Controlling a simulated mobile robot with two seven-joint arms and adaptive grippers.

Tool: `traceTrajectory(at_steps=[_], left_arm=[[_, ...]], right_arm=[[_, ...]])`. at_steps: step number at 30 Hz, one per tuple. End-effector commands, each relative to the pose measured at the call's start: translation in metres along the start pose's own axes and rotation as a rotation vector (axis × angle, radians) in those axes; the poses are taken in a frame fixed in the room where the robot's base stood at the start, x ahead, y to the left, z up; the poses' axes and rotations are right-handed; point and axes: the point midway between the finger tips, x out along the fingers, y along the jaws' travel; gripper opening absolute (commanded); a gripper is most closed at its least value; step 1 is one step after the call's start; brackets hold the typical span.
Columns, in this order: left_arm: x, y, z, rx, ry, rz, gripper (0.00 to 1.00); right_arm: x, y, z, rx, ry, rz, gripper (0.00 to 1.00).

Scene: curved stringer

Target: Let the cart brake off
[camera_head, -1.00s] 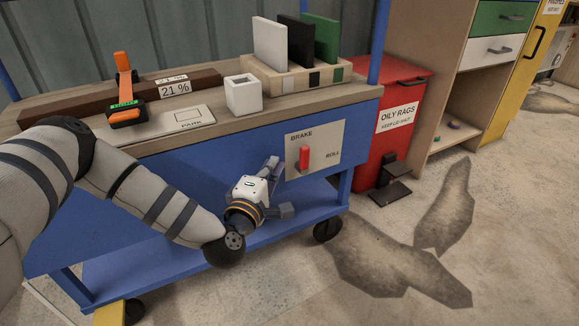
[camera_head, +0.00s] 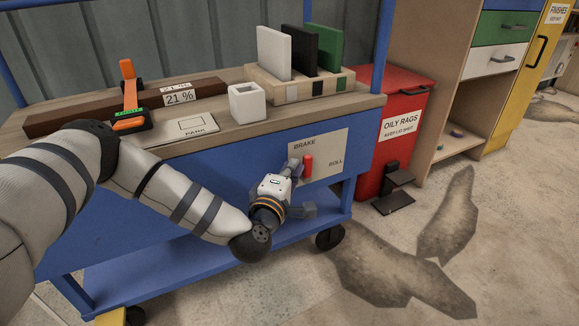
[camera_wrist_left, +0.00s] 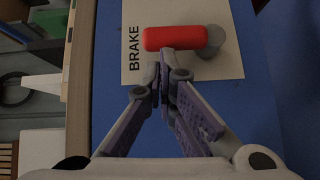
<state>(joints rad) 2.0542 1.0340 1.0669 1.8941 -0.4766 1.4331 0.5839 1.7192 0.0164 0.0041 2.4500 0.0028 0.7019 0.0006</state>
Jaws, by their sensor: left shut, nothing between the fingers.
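The blue cart (camera_head: 230,165) has a pale plate (camera_head: 330,147) on its front, lettered BRAKE at upper left and ROLL at lower right. A red brake handle (camera_head: 307,166) stands upright on the plate, nearer the BRAKE lettering. In the left wrist view the red handle (camera_wrist_left: 185,38) lies across the picture with a grey round pivot (camera_wrist_left: 210,42) beside it. My left gripper (camera_head: 297,166) is shut and empty, its fingertips close beside the handle. In the wrist view the closed fingertips (camera_wrist_left: 163,60) are just at the handle's edge; I cannot tell if they touch. My right gripper is out of view.
On the cart top are a white square cup (camera_head: 246,103), a rack (camera_head: 300,84) with upright panels, a dark beam (camera_head: 60,122) and an orange tool (camera_head: 130,95). A red oily rags bin (camera_head: 402,130) stands right of the cart.

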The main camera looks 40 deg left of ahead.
Motion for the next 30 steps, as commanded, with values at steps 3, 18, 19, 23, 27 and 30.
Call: traceTrajectory(at_steps=[3,18,19,23,27,30], left_arm=[[0.000,0.002,0.001,0.012,-0.001,-0.012,0.00],[0.005,0.013,0.006,0.102,-0.002,-0.099,0.00],[0.006,0.014,0.007,0.113,-0.001,-0.110,0.00],[0.010,0.021,0.011,0.177,-0.002,-0.171,0.00],[0.015,0.027,0.017,0.265,-0.002,-0.259,0.00],[0.015,0.029,0.019,0.334,-0.002,-0.327,0.00]], right_arm=[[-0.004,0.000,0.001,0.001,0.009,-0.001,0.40],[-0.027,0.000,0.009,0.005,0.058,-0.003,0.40],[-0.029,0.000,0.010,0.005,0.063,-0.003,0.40],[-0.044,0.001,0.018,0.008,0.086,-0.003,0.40],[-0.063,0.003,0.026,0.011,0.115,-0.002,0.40],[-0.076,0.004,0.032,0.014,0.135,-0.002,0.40]])
